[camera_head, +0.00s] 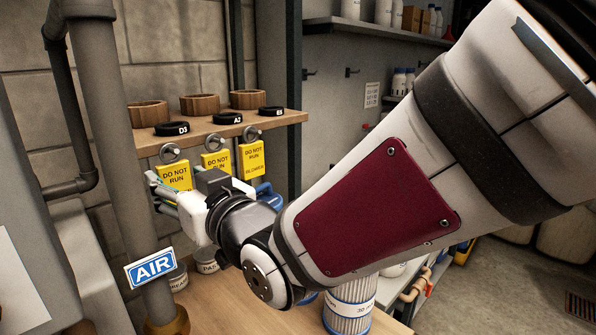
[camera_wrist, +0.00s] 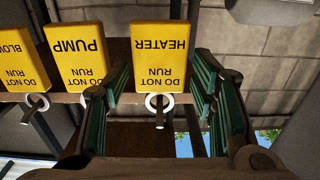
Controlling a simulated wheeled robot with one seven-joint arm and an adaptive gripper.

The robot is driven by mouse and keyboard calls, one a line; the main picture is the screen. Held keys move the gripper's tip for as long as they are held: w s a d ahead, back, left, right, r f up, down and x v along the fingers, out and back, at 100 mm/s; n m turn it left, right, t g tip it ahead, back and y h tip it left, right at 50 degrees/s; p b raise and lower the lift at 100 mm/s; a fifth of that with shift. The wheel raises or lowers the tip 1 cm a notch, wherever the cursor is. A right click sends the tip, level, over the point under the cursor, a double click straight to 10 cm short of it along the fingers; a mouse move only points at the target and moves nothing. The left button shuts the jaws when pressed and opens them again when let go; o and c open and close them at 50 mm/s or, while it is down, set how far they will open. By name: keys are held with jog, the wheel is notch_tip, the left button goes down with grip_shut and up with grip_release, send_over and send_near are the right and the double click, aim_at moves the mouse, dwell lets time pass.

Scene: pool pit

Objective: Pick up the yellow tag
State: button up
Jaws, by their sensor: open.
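Three yellow tags hang from round metal hooks along the front of a wooden shelf. In the head view the left tag (camera_head: 175,174) is partly behind my gripper; the middle tag (camera_head: 216,160) and right tag (camera_head: 251,159) hang beside it. In the wrist view, upside down, they read HEATER (camera_wrist: 160,55), PUMP (camera_wrist: 78,55) and BLO..., cut off at the edge (camera_wrist: 15,60). My gripper (camera_head: 161,193) is open and empty at the left tag. Its green-padded fingers (camera_wrist: 160,80) stand on either side of the HEATER tag in the picture; contact cannot be told.
The wooden shelf (camera_head: 196,131) holds black labelled discs (camera_head: 172,128) and wooden rings (camera_head: 200,103). A vertical grey pipe (camera_head: 112,120) with an AIR sign (camera_head: 151,268) stands close left of my gripper. Below are a wooden bench (camera_head: 232,312) and a pleated filter cartridge (camera_head: 350,308).

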jog(key=shift+x, duration=1.3)
jog(key=shift+c, duration=0.3)
jog(key=c, duration=0.8)
jog(key=shift+r, duration=0.15)
